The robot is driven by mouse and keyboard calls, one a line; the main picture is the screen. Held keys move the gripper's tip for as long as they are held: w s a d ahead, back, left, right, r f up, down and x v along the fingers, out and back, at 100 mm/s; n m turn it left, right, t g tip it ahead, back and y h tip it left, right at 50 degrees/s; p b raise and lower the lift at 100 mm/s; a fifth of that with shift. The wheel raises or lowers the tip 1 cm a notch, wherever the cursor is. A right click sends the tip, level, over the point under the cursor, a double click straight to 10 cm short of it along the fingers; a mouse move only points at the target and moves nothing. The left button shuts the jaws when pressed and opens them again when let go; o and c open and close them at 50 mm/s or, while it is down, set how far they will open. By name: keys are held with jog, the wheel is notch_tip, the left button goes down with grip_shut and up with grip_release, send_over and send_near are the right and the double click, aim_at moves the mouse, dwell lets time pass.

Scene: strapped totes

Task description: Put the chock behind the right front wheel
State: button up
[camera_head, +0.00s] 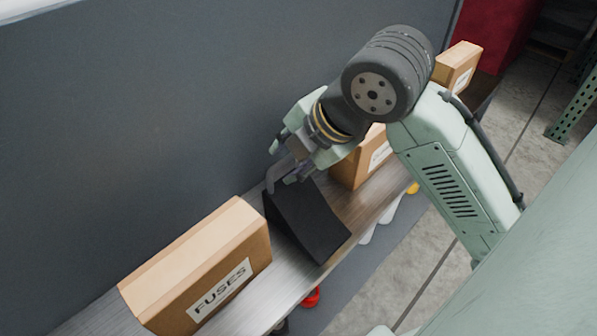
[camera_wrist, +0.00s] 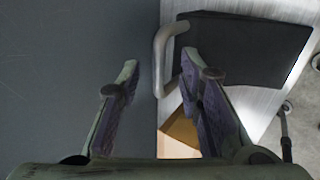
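The chock is a black wedge (camera_head: 308,222) on the wooden shelf, and its dark body also shows at the top right of the wrist view (camera_wrist: 255,48). A grey bar handle (camera_wrist: 159,58) sticks out from its side. My gripper (camera_wrist: 158,75) is open at the handle end of the chock. In the wrist view the handle's outer bar lies between the two fingertips, with gaps on both sides. I cannot tell whether the fingers reach its depth. In the head view my gripper (camera_head: 287,177) is just above the chock's upper end. No wheel is in view.
A cardboard box marked FUSES (camera_head: 200,268) stands close to the left of the chock. Another box (camera_head: 362,160) stands behind my gripper, and one more (camera_head: 458,66) farther along. A dark grey wall (camera_head: 150,120) backs the shelf (camera_head: 352,210). Concrete floor (camera_head: 400,275) lies beyond its front edge.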

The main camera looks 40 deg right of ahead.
jog(key=shift+x, duration=1.4)
jog(key=shift+c, duration=0.4)
grip_shut()
jog(key=shift+r, duration=0.1)
